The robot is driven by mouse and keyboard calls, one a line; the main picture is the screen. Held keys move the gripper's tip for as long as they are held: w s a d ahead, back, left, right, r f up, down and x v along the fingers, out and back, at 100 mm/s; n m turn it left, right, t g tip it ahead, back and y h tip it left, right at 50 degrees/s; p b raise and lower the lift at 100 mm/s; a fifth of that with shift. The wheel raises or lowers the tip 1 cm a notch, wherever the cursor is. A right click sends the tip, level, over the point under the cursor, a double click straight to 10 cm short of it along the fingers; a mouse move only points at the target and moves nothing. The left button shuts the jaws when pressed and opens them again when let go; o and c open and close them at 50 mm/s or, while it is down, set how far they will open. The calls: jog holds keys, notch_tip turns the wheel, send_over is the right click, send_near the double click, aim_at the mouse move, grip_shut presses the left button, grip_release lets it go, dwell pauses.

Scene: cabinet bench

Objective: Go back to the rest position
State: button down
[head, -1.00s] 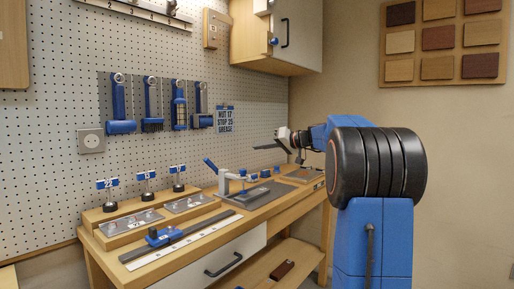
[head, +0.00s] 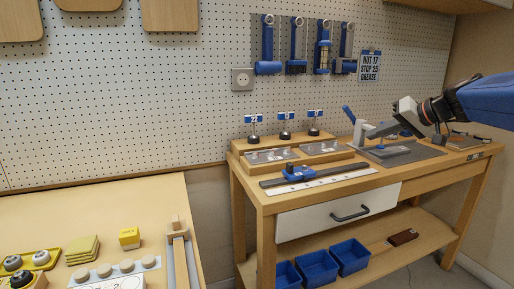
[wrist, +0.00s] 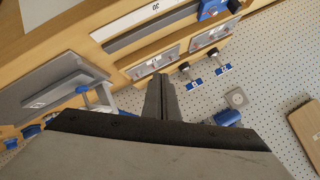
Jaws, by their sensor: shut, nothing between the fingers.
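My gripper (head: 369,132) reaches in from the right in the head view, above the wooden bench (head: 262,205). Its grey fingers point left and are together with nothing between them. In the wrist view the closed fingers (wrist: 160,78) show over the bench, apart from the things on it. A grey mat (head: 410,155) with a white and blue lever press (head: 357,128) lies below and behind my gripper, which partly hides that area.
A blue slider (head: 298,174) sits on a rail at the bench front. Knobs with blue tags (head: 254,128) stand behind. Blue bins (head: 318,266) are on the lower shelf. A second table (head: 120,215) is at left. Blue tools (head: 267,50) hang on the pegboard.

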jog(key=s+a+f+g+h, duration=0.2)
jog(key=s+a+f, duration=0.4)
jog(key=s, duration=0.4)
jog(key=s+a+f+g+h, duration=0.15)
jog(key=s+a+f, duration=0.25)
jog(key=s+f, duration=0.45)
jog(key=s+d+f+h, duration=0.1)
jog(key=s+f, duration=0.4)
jog(key=s, duration=0.3)
jog(key=s+d+f+n+h, duration=0.1)
jog(key=s+f+h, duration=0.1)
jog(key=s+f, duration=0.4)
jog(key=s+g, duration=0.1)
jog(key=s, duration=0.1)
jog(key=shift+s, duration=0.3)
